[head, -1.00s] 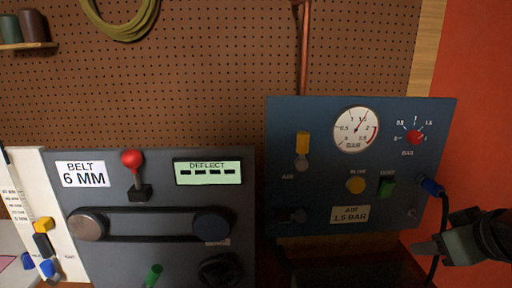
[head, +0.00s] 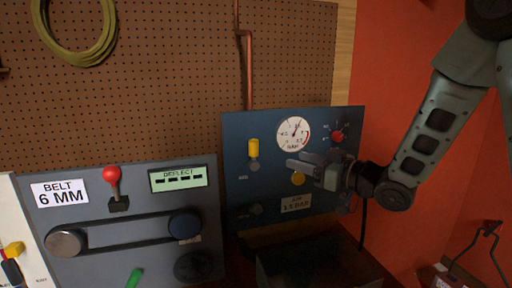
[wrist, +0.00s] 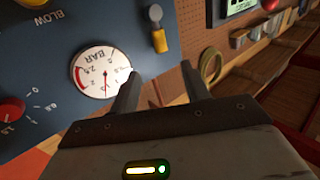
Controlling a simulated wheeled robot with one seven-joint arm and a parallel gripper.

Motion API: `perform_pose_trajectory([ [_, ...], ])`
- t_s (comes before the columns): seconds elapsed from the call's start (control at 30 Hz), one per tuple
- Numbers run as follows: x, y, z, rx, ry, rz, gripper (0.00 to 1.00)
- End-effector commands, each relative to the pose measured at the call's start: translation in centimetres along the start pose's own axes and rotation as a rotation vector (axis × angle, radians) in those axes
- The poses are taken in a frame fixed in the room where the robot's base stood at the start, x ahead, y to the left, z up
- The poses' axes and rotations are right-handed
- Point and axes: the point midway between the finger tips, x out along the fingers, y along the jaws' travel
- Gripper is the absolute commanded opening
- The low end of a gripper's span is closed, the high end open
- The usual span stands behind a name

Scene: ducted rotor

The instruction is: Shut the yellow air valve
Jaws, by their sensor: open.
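The yellow air valve (head: 253,148) is a yellow lever on a grey pivot at the left of the blue air panel (head: 236,190). Its lever stands upright above the pivot in the head view. The valve also shows in the wrist view (wrist: 157,28), beyond the fingertips and apart from them. My gripper (head: 301,162) is open and empty, in front of the panel and to the right of the valve. Its two spread fingers show in the wrist view (wrist: 163,74). My gripper hides part of the panel, including the green button.
The gauge (head: 293,134) and red knob (head: 337,136) sit right of the valve; the yellow blow button (head: 298,179) is near my fingers. The grey belt panel (head: 130,190) with a red-ball lever (head: 111,175) stands left. A dark box (head: 318,268) lies below.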

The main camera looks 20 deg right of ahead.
Motion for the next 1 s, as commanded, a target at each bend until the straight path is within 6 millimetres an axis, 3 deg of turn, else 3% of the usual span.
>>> perform_pose_trajectory([
  [0.5, 10.7, -0.1, -0.3, 0.001, -0.001, -0.003, 0.47],
  [0.7, 12.9, -0.1, -0.2, 0.0, -0.001, -0.001, 0.47],
  [1.0, 13.5, 0.0, 0.0, 0.0, -0.001, 0.001, 0.47],
])
